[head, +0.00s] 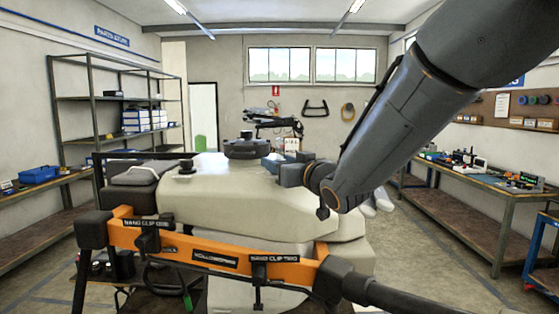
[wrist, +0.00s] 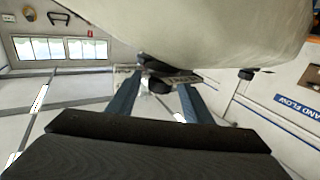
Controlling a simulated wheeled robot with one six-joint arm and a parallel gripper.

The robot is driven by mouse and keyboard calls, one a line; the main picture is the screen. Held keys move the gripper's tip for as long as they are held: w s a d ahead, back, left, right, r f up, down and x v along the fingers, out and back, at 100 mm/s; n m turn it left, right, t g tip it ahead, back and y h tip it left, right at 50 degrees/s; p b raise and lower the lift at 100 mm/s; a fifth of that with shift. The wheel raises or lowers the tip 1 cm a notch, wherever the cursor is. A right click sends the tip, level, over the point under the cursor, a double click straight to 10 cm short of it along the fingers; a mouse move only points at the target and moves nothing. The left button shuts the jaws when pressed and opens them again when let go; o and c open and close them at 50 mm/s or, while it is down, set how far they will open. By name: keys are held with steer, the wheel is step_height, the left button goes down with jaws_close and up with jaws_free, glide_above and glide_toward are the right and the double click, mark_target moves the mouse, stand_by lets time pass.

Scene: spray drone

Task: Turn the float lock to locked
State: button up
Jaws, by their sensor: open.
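The spray drone's pale tank (head: 240,195) fills the middle of the head view, and its underside or side (wrist: 210,25) shows upside down across the top of the wrist view. In the wrist view, a small dark knob (wrist: 158,86) beside a lettered plate (wrist: 186,78) appears between the fingertips. It looks like the float lock, but its lettering and setting are too small to read. My gripper (wrist: 159,80) is open, with one blue-grey finger on each side of the knob. I cannot tell whether they touch it. In the head view my gripper (head: 273,162) is at the tank's far right, its fingers partly hidden.
An orange frame bar (head: 210,248) with black clips crosses the drone's front. A dark round cap (head: 247,148) stands on top of the tank, close to my gripper. Shelving (head: 110,98) is at left and a workbench (head: 480,180) at right. Bare floor lies between drone and workbench.

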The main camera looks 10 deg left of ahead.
steer(key=shift+c, duration=0.4)
steer(key=c, duration=1)
steer(key=shift+a+b, duration=0.1)
steer(key=shift+b, duration=0.2)
steer(key=shift+m+t+h+b, duration=0.8)
steer(key=shift+h+b, duration=0.1)
steer(key=shift+b, duration=0.35)
steer(key=o, duration=1.1)
steer(key=shift+s, duration=0.1)
steer(key=shift+b+v, duration=1.75)
steer(key=shift+v, duration=2.15)
